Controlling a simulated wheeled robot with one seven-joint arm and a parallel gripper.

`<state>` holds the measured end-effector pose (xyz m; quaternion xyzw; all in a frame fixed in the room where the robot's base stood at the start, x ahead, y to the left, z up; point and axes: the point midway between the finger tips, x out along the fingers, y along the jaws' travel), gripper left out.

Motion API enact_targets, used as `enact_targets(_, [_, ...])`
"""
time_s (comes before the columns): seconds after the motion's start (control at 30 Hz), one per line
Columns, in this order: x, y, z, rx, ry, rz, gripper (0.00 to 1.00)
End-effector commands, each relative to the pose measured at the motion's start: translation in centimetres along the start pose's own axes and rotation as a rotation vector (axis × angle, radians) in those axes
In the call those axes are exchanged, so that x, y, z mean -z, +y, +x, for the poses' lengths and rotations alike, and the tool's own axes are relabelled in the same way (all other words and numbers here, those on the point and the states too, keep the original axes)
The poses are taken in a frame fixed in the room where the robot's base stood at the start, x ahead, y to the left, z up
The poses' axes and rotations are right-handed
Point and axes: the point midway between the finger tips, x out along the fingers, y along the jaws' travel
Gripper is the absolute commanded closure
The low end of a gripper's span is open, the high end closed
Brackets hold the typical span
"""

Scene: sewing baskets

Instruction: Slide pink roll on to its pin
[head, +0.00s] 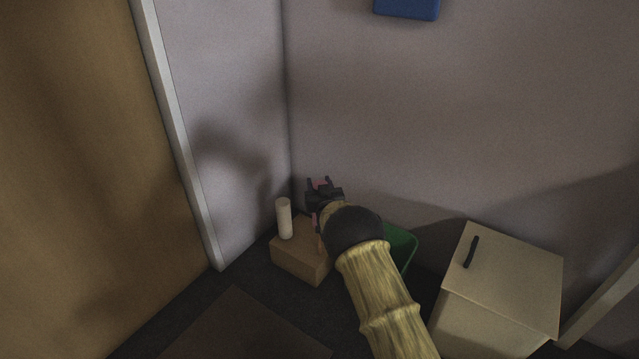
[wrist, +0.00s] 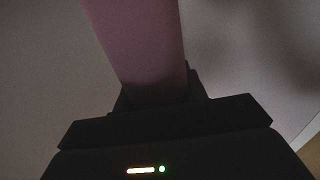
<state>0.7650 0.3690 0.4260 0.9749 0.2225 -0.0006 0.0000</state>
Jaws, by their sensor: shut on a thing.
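The pink roll (wrist: 135,45) fills the upper middle of the wrist view and runs down into my gripper (wrist: 155,95). In the head view only a small reddish-pink bit of it (head: 320,184) shows between the jaws. My gripper (head: 319,183) is shut on the roll, near the wall corner, and appears above and behind the wooden block. A slim pinkish upright thing (head: 317,228) shows beside my arm at the block's right; I cannot tell whether it is a pin. My arm hides part of the block (head: 298,262). No pin is clearly visible.
A white roll (head: 284,219) stands upright on the left of the block. A green bin (head: 402,245) is partly behind my arm. A pale cabinet with a black handle (head: 515,275) stands right. A dark mat (head: 240,325) lies in front, and walls close the corner.

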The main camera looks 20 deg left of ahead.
Motion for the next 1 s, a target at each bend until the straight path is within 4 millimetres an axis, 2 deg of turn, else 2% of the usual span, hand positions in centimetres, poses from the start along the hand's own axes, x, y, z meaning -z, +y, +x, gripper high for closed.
enact_targets(0.43, [-3.6, -0.1, 0.0, 0.001, 0.001, 0.0, 0.95])
enact_targets(1.0, [-4.1, -0.1, 0.0, 0.001, 0.002, 0.0, 0.95])
